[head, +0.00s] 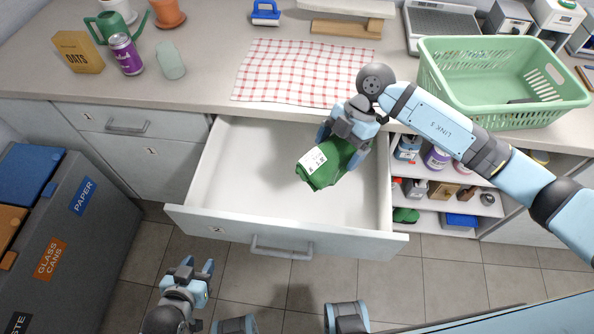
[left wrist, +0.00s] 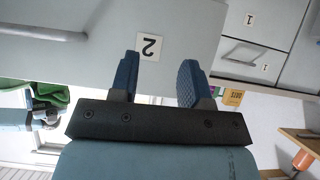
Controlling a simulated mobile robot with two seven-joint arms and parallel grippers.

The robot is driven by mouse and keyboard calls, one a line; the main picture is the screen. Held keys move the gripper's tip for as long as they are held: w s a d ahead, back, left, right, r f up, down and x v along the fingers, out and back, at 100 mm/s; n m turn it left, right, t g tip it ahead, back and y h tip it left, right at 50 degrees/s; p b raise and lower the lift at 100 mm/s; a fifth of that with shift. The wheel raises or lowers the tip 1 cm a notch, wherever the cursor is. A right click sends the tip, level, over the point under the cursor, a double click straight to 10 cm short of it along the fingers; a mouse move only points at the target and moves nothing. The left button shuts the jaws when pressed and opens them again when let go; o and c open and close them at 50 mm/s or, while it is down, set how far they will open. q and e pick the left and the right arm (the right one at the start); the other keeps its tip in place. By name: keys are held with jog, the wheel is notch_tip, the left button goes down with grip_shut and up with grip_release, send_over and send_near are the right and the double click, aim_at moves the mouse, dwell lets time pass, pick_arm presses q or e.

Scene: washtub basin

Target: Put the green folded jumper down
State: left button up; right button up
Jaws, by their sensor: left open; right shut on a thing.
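The green folded jumper (head: 326,172), with a white label on one end, hangs in my right gripper (head: 351,143) over the open drawer (head: 257,190). The gripper is shut on it; its fingers are partly hidden by the wrist and the cloth. I cannot tell whether the jumper touches the drawer floor. My left gripper (head: 197,271) is open and empty, low in front of the drawer. In the left wrist view its two fingers (left wrist: 160,85) stand apart before the drawer front marked 2. The green jumper (left wrist: 50,95) shows at the left edge of that view.
The drawer holds nothing else that I see. A checked cloth (head: 290,73) lies on the counter behind it, with a green basket (head: 500,112) at right. Open shelves (head: 450,200) stand right of the drawer. Recycling bins (head: 75,240) stand at left.

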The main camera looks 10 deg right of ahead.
jog(key=shift+a+f+m, duration=0.1)
jog(key=shift+f+m, duration=0.15)
jog(key=shift+m, duration=0.05)
notch_tip(320, 180, down, 20)
jog(key=shift+r, duration=0.1)
jog(key=o, duration=0.8)
jog(key=v, duration=1.2)
jog(key=shift+s, duration=0.25)
